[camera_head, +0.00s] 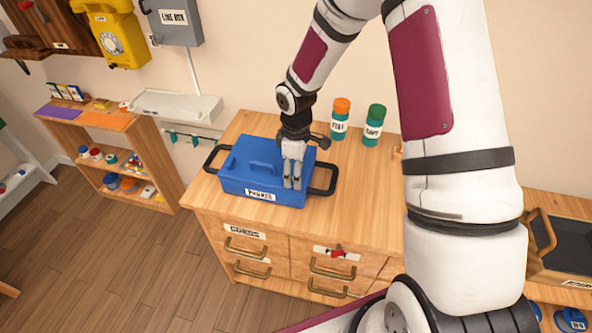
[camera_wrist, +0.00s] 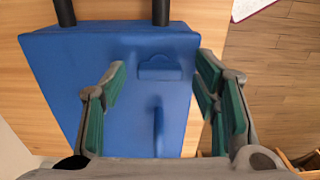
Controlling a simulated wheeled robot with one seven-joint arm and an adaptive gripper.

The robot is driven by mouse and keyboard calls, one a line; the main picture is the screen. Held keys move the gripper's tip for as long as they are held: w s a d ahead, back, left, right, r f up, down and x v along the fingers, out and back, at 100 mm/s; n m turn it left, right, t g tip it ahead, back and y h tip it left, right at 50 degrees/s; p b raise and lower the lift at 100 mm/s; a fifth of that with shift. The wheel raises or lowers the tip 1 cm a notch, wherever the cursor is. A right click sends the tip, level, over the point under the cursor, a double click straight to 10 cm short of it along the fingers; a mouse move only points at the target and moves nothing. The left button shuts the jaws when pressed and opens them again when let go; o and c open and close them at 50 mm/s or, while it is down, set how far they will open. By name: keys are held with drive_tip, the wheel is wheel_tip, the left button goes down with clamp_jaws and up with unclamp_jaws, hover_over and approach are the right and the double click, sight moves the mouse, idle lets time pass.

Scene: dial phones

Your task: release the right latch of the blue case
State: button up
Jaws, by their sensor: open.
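The blue case (camera_head: 248,185) sits on the wooden cabinet top, with a white label on its front and a black handle at each end. Its lid (camera_wrist: 62,70) fills the middle of the wrist view. A raised blue tab (camera_wrist: 160,68), which looks like the right latch, lies near the edge by the black end handle (camera_wrist: 160,12). A blue lid grip (camera_wrist: 158,130) stands closer to my wrist. My gripper (camera_head: 292,184) points down over the right part of the case. Its green-padded fingers (camera_wrist: 161,85) are open, one on each side of the tab, with nothing between them. Contact with the lid cannot be told.
An orange-capped bottle (camera_head: 340,118) and a green-capped bottle (camera_head: 374,125) stand behind the case to the right. The cabinet top (camera_head: 352,185) is bare right of the case. A yellow phone (camera_head: 115,35) and a grey line box (camera_head: 174,20) hang on the wall.

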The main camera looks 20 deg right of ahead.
wheel_tip(320, 180, up, 12)
idle(0.6)
drive_tip(key=s+r+m+t+h, duration=0.1)
drive_tip(key=s+r+m, duration=0.2)
drive_tip(key=s+r, duration=0.4)
drive_tip(key=s+r+m+t, duration=0.2)
drive_tip(key=s+r+m, duration=0.15)
drive_tip(key=r, duration=0.55)
drive_tip(key=s+r+m+t+y, duration=0.1)
drive_tip(key=s+r+m, duration=0.4)
drive_tip(key=s, duration=0.9)
drive_tip(key=shift+r+t, duration=0.35)
drive_tip(key=shift+t, duration=0.45)
